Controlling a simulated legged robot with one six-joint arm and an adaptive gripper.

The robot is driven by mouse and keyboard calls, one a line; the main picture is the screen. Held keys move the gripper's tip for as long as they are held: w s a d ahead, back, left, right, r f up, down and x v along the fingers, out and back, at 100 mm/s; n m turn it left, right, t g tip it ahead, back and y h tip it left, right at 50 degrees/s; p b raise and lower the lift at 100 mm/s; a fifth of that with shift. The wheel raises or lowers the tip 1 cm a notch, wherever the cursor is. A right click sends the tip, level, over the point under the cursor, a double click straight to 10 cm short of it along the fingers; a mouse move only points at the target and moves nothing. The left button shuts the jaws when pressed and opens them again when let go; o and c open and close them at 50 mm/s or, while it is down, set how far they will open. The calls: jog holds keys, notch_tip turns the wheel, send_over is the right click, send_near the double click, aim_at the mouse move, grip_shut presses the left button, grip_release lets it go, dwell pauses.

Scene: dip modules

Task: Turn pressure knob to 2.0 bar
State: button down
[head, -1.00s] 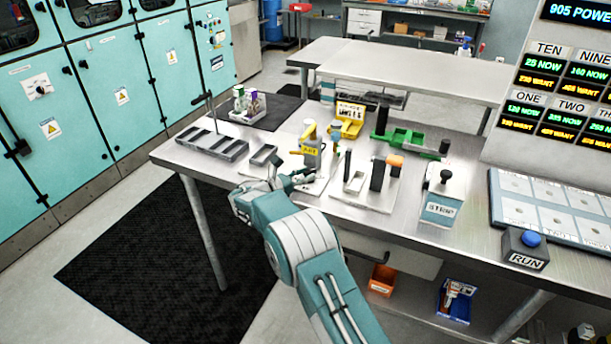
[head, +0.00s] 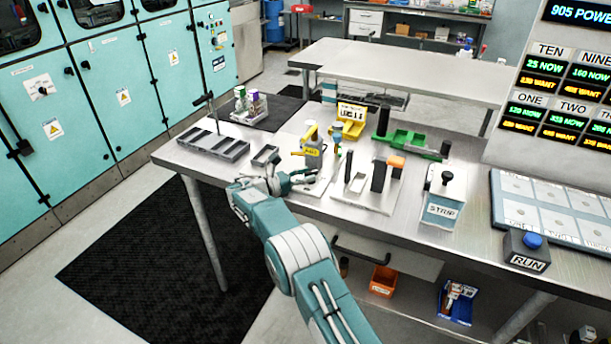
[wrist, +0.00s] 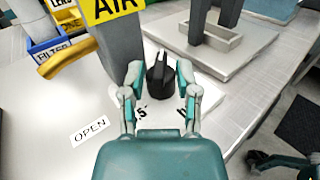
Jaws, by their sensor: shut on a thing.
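The black pressure knob (wrist: 160,72) stands upright on a white dial plate in the wrist view. A ".5" mark shows at its lower left and a partly hidden mark at its lower right. My gripper (wrist: 160,84) is shut on the knob, one finger on each side. I cannot tell the exact setting; the 2.0 mark is not seen. In the head view my gripper (head: 290,180) is low at the front of the bench, and the knob cannot be made out there.
The grey post with the yellow AIR label (wrist: 112,8) and yellow lever rises close to the left finger. An OPEN label (wrist: 90,130) lies on the plate. A STRIP box (head: 443,195) is farther right.

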jog(key=c, duration=0.7)
grip_release()
jog(key=shift+w+a+r, duration=0.1)
jog(key=shift+a+r, duration=0.05)
jog(key=shift+r, duration=0.05)
jog(key=shift+a+f, duration=0.1)
jog(key=shift+a, duration=0.2)
jog(key=v, duration=1.1)
jog(key=shift+s+a, duration=0.3)
jog(key=shift+f, duration=0.15)
